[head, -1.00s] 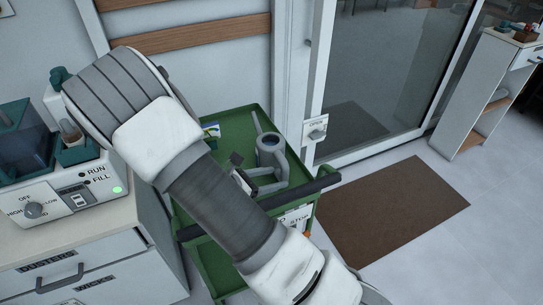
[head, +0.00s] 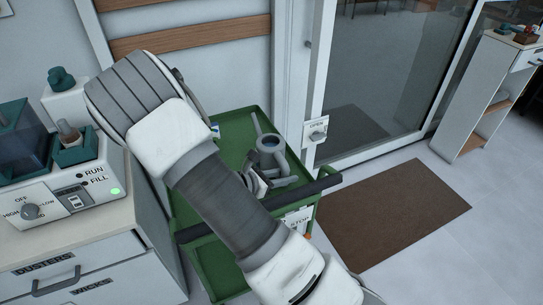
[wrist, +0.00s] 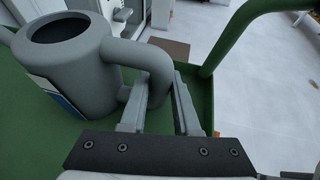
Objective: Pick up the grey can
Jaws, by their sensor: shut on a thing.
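The grey can (head: 270,158) is a watering can with a round open top, a long spout and a loop handle. It is upright at the green cart's top tray, and I see no clear gap under it. In the wrist view the can's body (wrist: 70,65) is at the left, with a blue-and-white label partly in view. My gripper (wrist: 160,102) is shut on the can's handle (wrist: 156,62), with one finger on each side. In the head view my gripper (head: 262,184) is small and partly hidden by my arm.
The green cart (head: 237,122) has a dark push bar (head: 318,187) at its front. A white cabinet (head: 90,262) with a machine (head: 70,185) on it stands at the left. A glass door and brown mat (head: 395,212) lie to the right, with clear floor around the mat.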

